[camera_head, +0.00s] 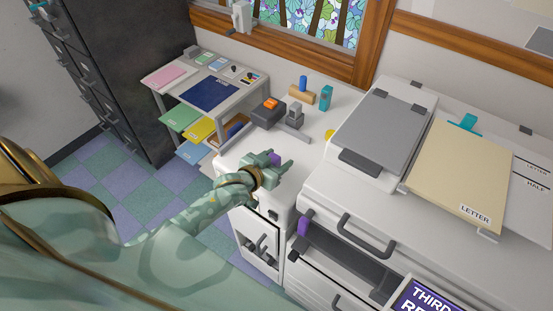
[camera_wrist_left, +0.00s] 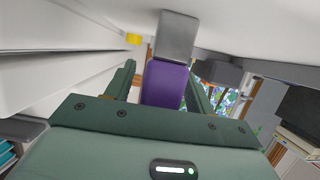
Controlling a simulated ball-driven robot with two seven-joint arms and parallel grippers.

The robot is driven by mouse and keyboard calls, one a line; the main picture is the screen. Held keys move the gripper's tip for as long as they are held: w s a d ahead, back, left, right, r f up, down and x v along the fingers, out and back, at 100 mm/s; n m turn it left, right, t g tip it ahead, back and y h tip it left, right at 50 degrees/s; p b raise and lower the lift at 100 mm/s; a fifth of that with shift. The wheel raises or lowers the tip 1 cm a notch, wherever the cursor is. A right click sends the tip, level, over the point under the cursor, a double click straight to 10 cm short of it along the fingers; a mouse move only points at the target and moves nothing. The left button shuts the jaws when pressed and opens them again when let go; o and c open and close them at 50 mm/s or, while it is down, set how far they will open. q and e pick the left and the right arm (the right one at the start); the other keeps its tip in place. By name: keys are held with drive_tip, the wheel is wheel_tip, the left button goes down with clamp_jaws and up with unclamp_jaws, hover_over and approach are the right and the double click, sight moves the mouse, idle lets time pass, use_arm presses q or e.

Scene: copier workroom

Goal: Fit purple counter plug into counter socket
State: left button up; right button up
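A purple block (camera_head: 275,158), which looks like the counter plug, is at my left gripper (camera_head: 279,167), over the white counter. In the left wrist view the purple plug (camera_wrist_left: 164,86) lies between the two fingers of my left gripper (camera_wrist_left: 160,80). Narrow gaps show between the plug and the fingers, so the gripper looks open around it. A grey block (camera_wrist_left: 178,36) adjoins the far end of the plug. I cannot tell whether it is part of the plug or the socket. The counter socket is not clearly identifiable. My right gripper is not in view.
A second purple piece (camera_head: 303,226) sits at the copier's front left. The copier (camera_head: 385,125) stands right of my gripper. A dark device with an orange top (camera_head: 268,110) and a teal block (camera_head: 325,97) stand behind. A shelf cart (camera_head: 205,85) is further left.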

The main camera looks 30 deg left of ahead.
use_arm(q)
drive_tip(key=shift+f+b, duration=0.15)
drive_tip(key=shift+b, duration=0.2)
drive_tip(key=shift+s, duration=0.3)
drive_tip(key=v, duration=1.6)
